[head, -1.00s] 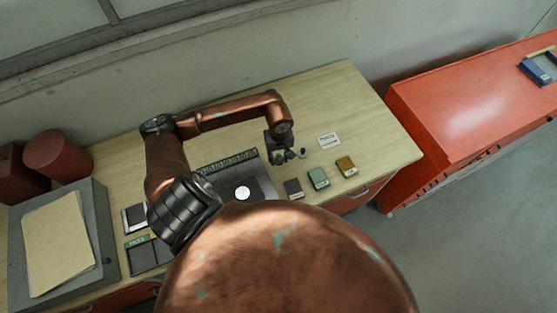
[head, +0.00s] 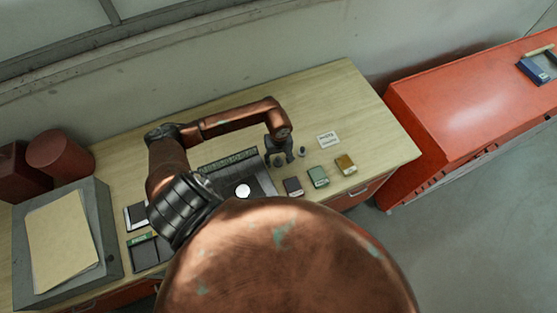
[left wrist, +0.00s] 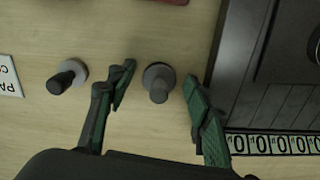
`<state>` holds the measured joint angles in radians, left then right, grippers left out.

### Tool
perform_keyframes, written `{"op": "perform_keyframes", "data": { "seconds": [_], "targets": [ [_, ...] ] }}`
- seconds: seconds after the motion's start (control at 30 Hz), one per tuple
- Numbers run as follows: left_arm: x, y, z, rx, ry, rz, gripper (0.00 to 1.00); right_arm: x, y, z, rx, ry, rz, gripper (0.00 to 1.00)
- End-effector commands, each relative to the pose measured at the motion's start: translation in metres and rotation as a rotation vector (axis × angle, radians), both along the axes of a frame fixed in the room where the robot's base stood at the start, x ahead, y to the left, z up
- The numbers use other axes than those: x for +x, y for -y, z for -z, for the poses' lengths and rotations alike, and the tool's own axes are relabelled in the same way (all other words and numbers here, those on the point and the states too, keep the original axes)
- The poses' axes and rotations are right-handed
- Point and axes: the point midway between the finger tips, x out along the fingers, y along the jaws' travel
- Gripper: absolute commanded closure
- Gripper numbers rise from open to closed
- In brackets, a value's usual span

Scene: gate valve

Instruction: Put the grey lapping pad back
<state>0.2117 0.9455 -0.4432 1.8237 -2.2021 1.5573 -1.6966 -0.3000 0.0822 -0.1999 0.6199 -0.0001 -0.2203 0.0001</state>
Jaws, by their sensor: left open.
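In the left wrist view a grey round pad with a stubby knob (left wrist: 158,80) stands upright on the wooden bench; I take it for the grey lapping pad. My left gripper (left wrist: 158,92) is open, with one green-tipped finger on each side of it and a visible gap to each. A second round piece with a darker knob (left wrist: 68,77) stands to the left, outside the fingers; it also shows in the head view (head: 302,152). In the head view my left gripper (head: 281,160) is low over the bench and largely hides the grey pad. My right gripper is not in view.
A dark plate (head: 264,183) with a numbered strip lies beside the gripper. Dark, green (head: 318,177) and ochre (head: 346,165) blocks stand in front. A white card (head: 328,140) lies behind them. The bench's right end is clear; a red cabinet (head: 460,105) stands beyond.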

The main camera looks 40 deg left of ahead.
Motion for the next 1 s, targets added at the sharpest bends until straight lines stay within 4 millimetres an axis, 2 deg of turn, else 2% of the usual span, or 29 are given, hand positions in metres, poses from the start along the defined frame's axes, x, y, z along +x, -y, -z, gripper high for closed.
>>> {"op": "perform_keyframes", "data": {
  "seconds": [0.37, 0.47, 0.8, 1.0],
  "targets": [
    [0.001, 0.000, -0.007, 0.000, 0.004, 0.001, 0.53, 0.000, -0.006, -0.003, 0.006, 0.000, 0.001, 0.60],
    [0.002, -0.001, -0.022, 0.003, 0.006, 0.003, 0.53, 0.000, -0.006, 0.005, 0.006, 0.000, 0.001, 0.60],
    [0.002, -0.001, -0.092, 0.003, 0.005, 0.002, 0.53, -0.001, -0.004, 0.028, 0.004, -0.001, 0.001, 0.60],
    [0.001, 0.000, -0.117, 0.001, 0.002, 0.000, 0.53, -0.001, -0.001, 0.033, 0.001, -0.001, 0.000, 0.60]
  ]
}}
